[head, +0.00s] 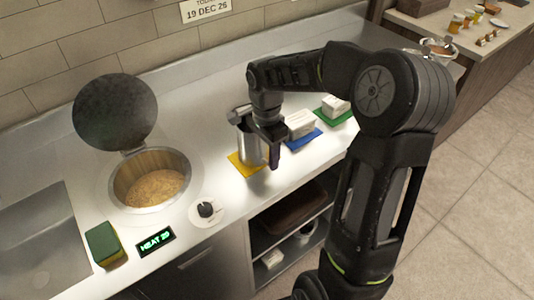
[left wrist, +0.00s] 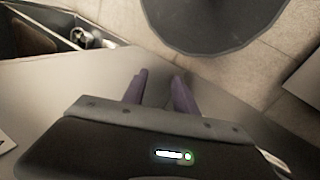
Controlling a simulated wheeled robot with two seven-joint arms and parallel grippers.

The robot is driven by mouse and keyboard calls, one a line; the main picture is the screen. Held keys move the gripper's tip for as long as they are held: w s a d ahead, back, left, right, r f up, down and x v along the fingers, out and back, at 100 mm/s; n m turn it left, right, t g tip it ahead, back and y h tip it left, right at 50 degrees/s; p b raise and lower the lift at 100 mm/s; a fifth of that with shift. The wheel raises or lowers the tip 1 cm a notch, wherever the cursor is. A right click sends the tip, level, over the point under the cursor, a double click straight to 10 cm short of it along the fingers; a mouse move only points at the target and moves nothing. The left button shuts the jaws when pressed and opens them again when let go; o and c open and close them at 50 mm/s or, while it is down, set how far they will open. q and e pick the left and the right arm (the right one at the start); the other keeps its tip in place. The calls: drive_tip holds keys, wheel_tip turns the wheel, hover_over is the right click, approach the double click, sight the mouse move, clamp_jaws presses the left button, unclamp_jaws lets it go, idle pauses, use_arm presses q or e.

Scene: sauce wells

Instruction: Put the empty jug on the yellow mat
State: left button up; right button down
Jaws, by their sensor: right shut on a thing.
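The metal jug (head: 249,146) stands upright at the yellow mat (head: 240,168) in the head view. Its base overlaps the mat; I cannot tell whether it touches or hangs just above. My right gripper (head: 270,150) is at the jug's right side, shut on the jug, and hides part of it. The inside of the jug is not clear to see. My left gripper (left wrist: 159,90) shows only in the left wrist view, its two fingers apart with nothing between them.
A blue mat (head: 303,139) and a green mat (head: 331,117), each with a white block, lie to the right. A round well (head: 150,201) with its lid (head: 115,112) up, a knob (head: 206,210) and a sponge (head: 103,244) are to the left. Open shelves lie below the counter.

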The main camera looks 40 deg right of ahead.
drive_tip(key=c, duration=0.7)
unclamp_jaws()
drive_tip(key=shift+f, duration=0.1)
wheel_tip(320, 180, up, 12)
drive_tip(key=shift+w+r+b, duration=0.15)
drive_tip(key=shift+b, duration=0.15)
